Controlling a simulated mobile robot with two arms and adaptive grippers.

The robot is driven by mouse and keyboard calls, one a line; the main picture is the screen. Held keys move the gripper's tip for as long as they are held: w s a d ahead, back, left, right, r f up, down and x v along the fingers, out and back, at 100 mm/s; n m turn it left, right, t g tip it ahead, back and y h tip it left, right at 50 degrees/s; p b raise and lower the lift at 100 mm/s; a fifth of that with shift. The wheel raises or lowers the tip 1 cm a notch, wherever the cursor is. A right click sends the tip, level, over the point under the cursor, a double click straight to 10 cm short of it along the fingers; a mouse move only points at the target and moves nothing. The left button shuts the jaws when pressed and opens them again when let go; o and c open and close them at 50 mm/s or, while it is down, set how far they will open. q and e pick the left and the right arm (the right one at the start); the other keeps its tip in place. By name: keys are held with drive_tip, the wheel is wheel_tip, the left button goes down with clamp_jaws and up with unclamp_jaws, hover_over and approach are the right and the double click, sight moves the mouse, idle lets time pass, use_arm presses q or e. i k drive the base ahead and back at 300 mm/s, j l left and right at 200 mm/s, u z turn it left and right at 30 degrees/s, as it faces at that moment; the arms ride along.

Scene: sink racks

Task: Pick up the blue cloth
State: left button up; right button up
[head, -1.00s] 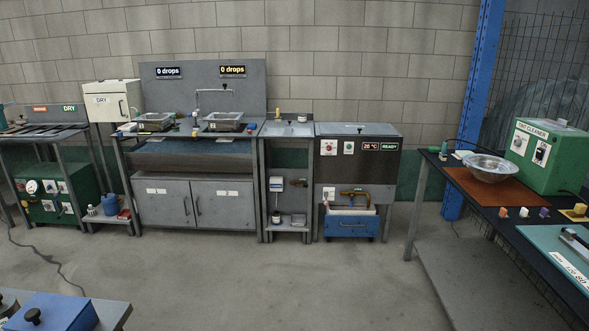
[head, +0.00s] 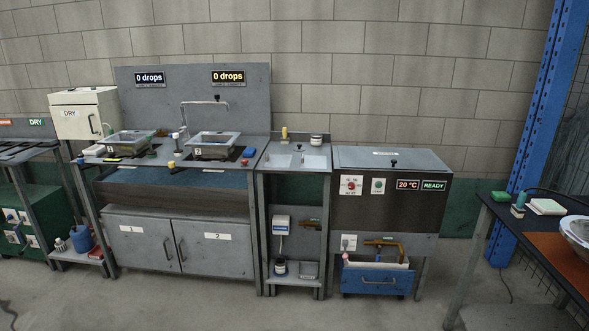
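No piece in view is clear enough to name as the blue cloth for certain. Neither of my grippers is in view.
The sink counter stands on a grey cabinet (head: 205,240) against the wall. Right of it are a narrow side table (head: 300,160) and a tank unit (head: 392,160) reading READY. A dark bench (head: 515,222) stands at the right. The floor in front is clear.

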sight(249, 152)
drive_tip(key=i+j+u, duration=0.1)
drive_tip(key=i+u, duration=0.35)
drive_tip(key=i, duration=0.4)
drive_tip(key=i+l+u, duration=0.2)
drive_tip(key=i+u, duration=0.2)
drive_tip(key=i, duration=0.4)
